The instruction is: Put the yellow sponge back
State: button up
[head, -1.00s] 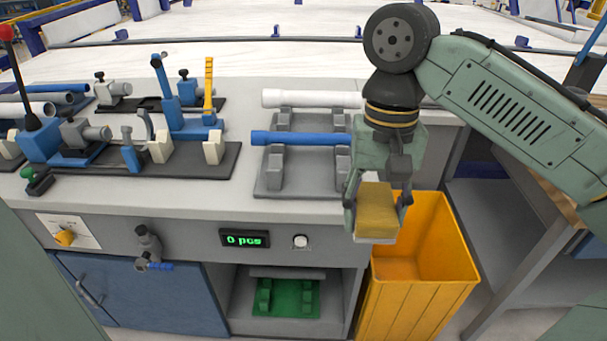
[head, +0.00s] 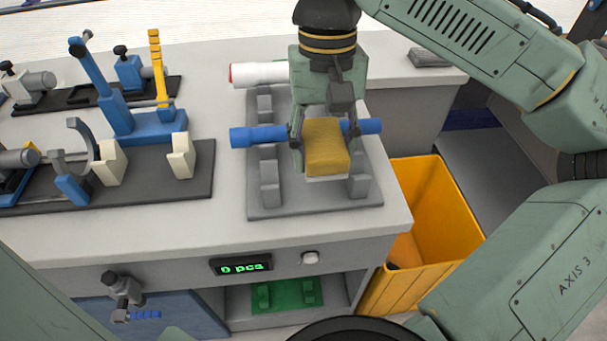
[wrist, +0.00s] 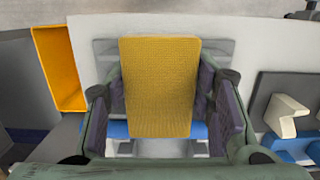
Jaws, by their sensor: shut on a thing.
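The yellow sponge (head: 326,146), with a pale underside, is gripped between the fingers of my gripper (head: 322,150). In the head view it is in front of the blue pipe (head: 258,136) and over the grey pipe rack (head: 285,203). I cannot tell whether it touches either. In the wrist view the sponge (wrist: 160,85) fills the middle, with a finger on each side and the blue pipe (wrist: 118,130) partly hidden beneath it.
A white pipe (head: 262,74) lies at the back of the rack. A clamp fixture (head: 140,122) stands to the left. An orange bin (head: 440,215) stands right of the counter. A small dark grey block (head: 430,57) lies on the counter's back right, with bare counter around it.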

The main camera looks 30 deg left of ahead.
aim_at(318, 200)
jog(key=shift+w+a, duration=0.15)
jog(key=shift+a, duration=0.1)
jog(key=shift+f, duration=0.35)
notch_tip(318, 200, down, 9)
jog(key=shift+f, duration=0.15)
jog(key=o, duration=0.8)
jog(key=shift+f, duration=0.15)
jog(key=shift+o, duration=0.2)
jog(key=r, duration=0.8)
jog(key=w+a+r, duration=0.1)
jog(key=r, duration=0.3)
jog(key=shift+w+r, duration=0.1)
jog(key=shift+r, duration=0.1)
